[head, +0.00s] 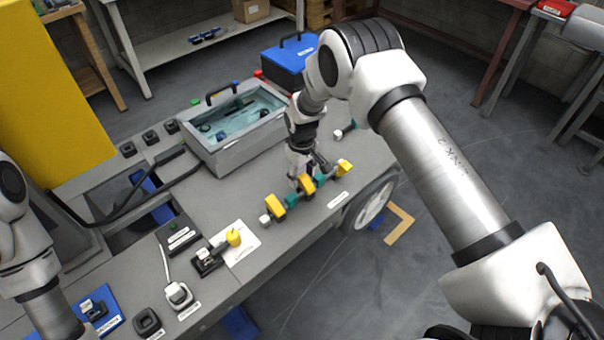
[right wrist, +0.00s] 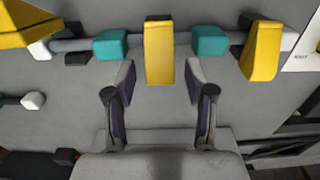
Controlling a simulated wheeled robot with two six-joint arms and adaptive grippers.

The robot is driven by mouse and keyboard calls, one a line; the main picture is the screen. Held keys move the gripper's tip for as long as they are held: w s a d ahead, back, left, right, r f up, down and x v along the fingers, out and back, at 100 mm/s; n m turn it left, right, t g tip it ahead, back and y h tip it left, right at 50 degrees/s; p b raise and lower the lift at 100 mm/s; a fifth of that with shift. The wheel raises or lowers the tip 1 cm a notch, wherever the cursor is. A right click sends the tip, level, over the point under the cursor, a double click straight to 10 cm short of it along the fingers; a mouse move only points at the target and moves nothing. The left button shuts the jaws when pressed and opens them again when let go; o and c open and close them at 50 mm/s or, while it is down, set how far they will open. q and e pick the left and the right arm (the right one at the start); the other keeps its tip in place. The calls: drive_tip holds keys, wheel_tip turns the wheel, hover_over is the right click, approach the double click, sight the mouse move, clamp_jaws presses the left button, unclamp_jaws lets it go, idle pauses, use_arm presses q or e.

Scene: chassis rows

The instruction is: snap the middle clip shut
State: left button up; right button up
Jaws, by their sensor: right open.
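The middle clip (head: 307,184) is a yellow block on a grey rod, in a row of three yellow clips in the head view. In the right wrist view the middle clip (right wrist: 159,52) stands upright in the picture between two teal blocks (right wrist: 110,45). I cannot tell if it is fully closed. My right gripper (head: 303,170) is at the row, over the middle clip. In the right wrist view my right gripper (right wrist: 160,88) is open, its fingers either side of the clip's lower end, with gaps and nothing held. My left gripper is out of view.
The outer yellow clips (head: 275,206) and (head: 343,168) flank the middle one. A grey bin with a clear lid (head: 240,120) stands behind on the bench (head: 215,205). A wheel (head: 371,200) is at the right.

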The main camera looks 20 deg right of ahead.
clamp_jaws()
drive_tip(key=shift+w+f+b, duration=0.15)
drive_tip(key=shift+f+b, duration=0.2)
drive_tip(key=shift+b, duration=0.15)
drive_tip(key=g+b, duration=0.1)
drive_tip(key=f+g+b, duration=0.1)
drive_tip(key=b, duration=0.1)
drive_tip(key=shift+w+a+f+h, duration=0.1)
drive_tip(key=shift+w+a+h, duration=0.05)
drive_tip(key=shift+w+h, duration=0.2)
drive_tip(key=shift+b, duration=0.35)
drive_tip(key=shift+s+r+g, duration=0.1)
drive_tip(key=shift+r+g, duration=0.2)
unclamp_jaws()
